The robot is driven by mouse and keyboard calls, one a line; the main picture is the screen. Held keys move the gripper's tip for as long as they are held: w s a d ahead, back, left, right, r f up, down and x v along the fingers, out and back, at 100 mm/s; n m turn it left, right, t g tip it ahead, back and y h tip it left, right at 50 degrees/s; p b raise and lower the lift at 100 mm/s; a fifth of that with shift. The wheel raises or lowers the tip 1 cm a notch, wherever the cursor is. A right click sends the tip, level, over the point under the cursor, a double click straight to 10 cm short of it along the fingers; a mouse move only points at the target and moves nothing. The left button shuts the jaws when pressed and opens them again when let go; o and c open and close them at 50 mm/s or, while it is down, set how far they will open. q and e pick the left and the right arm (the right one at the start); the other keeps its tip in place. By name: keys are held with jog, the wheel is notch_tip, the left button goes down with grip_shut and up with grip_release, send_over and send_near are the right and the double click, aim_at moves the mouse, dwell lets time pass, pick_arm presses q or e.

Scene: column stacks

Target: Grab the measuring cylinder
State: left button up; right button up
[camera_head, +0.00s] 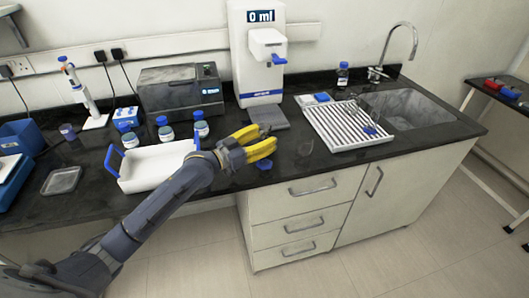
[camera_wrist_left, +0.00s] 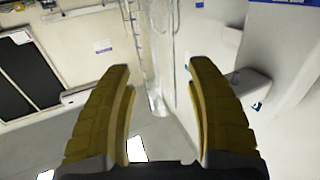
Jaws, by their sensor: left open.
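A clear measuring cylinder (camera_wrist_left: 155,45) with graduation marks shows in the left wrist view, in the upper middle. It lies between the lines of my two yellow fingers, beyond the fingertips, and neither finger visibly touches it. I cannot make out its outline clearly in the head view. My left gripper (camera_head: 270,139) is open and empty over the front part of the dark counter, just in front of the water dispenser. Its spread fingers also show in the left wrist view (camera_wrist_left: 160,75). My right gripper is not in view.
A white tray with blue handles (camera_head: 150,165) stands left of my gripper, partly behind my arm. The white dispenser (camera_head: 258,70) stands behind it. A ribbed draining rack (camera_head: 345,125) and a sink (camera_head: 405,105) lie to the right. Several blue-capped bottles stand behind the tray.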

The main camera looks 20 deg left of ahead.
pick_arm(q)
jog(key=shift+w+d, duration=0.2)
jog(key=shift+w, duration=0.05)
jog(key=shift+c, duration=0.3)
grip_shut()
